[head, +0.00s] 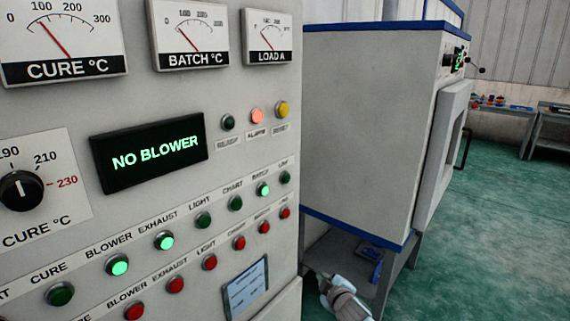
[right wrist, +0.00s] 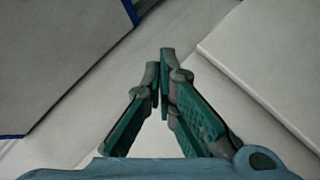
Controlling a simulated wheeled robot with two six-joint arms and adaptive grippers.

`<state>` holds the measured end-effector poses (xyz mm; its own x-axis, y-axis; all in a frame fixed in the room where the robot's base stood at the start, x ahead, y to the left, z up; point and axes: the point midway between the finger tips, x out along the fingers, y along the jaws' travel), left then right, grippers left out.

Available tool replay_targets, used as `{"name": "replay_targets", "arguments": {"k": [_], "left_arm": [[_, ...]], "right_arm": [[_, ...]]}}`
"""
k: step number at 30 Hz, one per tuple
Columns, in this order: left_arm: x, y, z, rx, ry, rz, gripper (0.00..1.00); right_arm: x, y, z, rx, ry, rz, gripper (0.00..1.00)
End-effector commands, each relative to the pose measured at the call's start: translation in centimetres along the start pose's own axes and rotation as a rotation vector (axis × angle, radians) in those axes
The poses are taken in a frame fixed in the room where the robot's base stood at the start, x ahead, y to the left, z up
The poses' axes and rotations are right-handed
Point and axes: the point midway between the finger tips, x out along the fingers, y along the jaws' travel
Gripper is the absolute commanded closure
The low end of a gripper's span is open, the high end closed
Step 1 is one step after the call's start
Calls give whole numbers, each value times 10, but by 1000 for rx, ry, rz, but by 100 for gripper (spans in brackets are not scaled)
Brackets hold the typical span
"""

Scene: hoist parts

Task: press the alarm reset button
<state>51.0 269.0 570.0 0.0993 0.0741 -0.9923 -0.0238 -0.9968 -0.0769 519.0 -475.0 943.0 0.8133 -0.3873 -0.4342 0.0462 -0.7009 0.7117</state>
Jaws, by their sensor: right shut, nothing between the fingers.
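A yellow button (head: 281,109) sits at the upper right of the control panel (head: 228,60), above a blurred label that seems to read RESET. Left of it are a lit red alarm lamp (head: 257,116) and a dark green lamp (head: 228,122). My right gripper (head: 326,285) is low at the bottom of the head view, right of the panel's edge and well below the yellow button, apart from it. In the right wrist view its fingers (right wrist: 164,58) are closed together with nothing between them. The button cannot be made out there. My left gripper is not in view.
The panel also carries dial gauges (head: 185,32), a NO BLOWER display (head: 150,149), a knob (head: 20,190) and rows of green and red buttons. A grey oven cabinet (head: 365,120) with blue trim stands behind to the right. Green floor (head: 490,230) is clear at right.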

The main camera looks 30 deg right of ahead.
Motion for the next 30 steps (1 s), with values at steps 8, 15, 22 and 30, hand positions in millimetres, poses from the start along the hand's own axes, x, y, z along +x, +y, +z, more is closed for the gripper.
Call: {"name": "replay_targets", "arguments": {"k": [8,15,22,30], "left_arm": [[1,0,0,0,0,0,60],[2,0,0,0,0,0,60],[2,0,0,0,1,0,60],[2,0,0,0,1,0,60]], "right_arm": [[-45,146,-124,-126,199,269,100],[-136,253,-215,-234,349,531,100],[-219,306,-262,-303,438,722,100],[-238,315,-270,-318,454,763,100]]}}
